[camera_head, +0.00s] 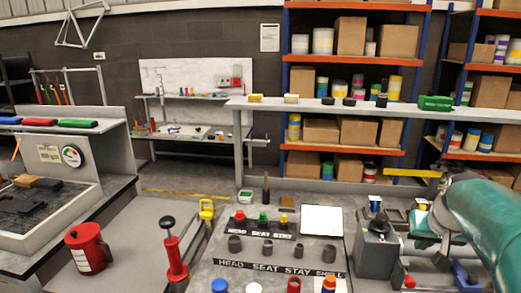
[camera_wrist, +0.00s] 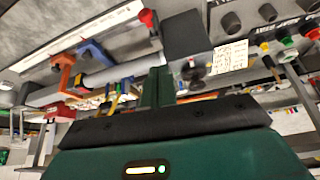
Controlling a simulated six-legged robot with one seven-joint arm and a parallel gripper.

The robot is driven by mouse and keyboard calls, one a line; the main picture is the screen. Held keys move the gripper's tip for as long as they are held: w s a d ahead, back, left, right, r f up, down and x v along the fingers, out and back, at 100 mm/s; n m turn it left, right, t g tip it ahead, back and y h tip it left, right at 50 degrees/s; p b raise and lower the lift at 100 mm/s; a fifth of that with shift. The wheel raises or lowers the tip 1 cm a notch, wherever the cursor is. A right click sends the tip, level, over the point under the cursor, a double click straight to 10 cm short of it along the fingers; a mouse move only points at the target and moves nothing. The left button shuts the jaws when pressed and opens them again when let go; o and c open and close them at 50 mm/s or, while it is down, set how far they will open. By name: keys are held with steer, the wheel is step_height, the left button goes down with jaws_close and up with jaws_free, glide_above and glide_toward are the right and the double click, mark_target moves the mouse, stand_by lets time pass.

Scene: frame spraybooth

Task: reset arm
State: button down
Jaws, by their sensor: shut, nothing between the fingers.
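My teal arm comes in at the right edge of the head view and reaches left over the bench. My gripper is shut and empty; its closed dark green fingers (camera_wrist: 158,88) stand up in the middle of the wrist view. In the head view its end is close to the right of a grey box-shaped block (camera_head: 376,250), and the fingertips are hard to make out there. I cannot tell whether it touches anything.
The grey bench (camera_head: 200,270) holds a labelled rack of dark sockets (camera_head: 268,247), a white sheet (camera_head: 322,220), several coloured caps and a red pump (camera_head: 173,250). A red pot (camera_head: 88,248) stands at left. Orange-and-blue shelves (camera_head: 345,87) with boxes stand behind.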

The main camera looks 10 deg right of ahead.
steer(key=s+a+f+n, duration=0.1)
steer(key=s+a, duration=0.2)
steer(key=a, duration=0.6)
steer(key=s+a+f+n+y, duration=0.1)
steer(key=s+a, duration=0.3)
steer(key=a, duration=0.5)
steer(key=s+a+f+n+y, duration=0.1)
steer(key=s+a, duration=0.3)
steer(key=a, duration=0.5)
steer(key=shift+n, duration=0.8)
steer(key=shift+d, duration=0.15)
